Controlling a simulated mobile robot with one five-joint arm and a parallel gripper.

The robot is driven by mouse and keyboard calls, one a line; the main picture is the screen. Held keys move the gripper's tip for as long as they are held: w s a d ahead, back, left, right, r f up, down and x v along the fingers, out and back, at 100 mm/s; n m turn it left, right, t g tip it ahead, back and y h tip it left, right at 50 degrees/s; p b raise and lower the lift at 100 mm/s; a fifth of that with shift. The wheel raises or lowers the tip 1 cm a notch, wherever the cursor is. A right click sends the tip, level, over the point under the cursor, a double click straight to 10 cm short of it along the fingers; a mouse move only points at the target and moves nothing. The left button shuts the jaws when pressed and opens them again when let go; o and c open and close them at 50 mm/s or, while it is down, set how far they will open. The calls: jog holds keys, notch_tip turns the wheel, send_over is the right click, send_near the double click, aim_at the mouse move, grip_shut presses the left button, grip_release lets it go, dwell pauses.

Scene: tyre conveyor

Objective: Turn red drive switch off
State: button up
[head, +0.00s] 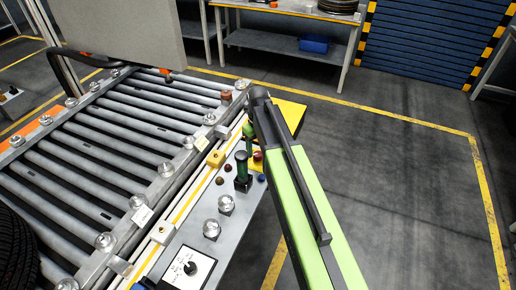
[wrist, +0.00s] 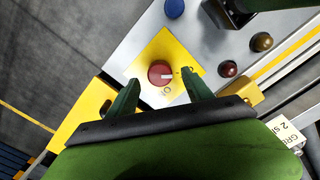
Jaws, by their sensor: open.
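The red drive switch (wrist: 161,73) is a round red knob on a yellow plate (wrist: 150,52) in the wrist view. A white mark on the knob points right, toward small lettering that I cannot fully read. My gripper (wrist: 158,92) is open, with one green finger on each side just below the knob; nothing is between the fingers, and I cannot tell whether they touch the plate. In the head view the red knob (head: 257,156) shows small beside my gripper (head: 249,134), and its plate is mostly hidden.
A green-handled lever (head: 242,168) stands close beside the knob. Blue (wrist: 174,8), red (wrist: 228,68) and amber (wrist: 262,41) buttons are on the same grey panel. A yellow box (head: 216,159) and the roller conveyor (head: 120,140) lie left. Open floor (head: 400,180) is right.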

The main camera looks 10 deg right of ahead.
aim_at(258, 154)
notch_tip(258, 154, up, 15)
jog(key=p, duration=1.3)
jog(key=shift+f, duration=0.15)
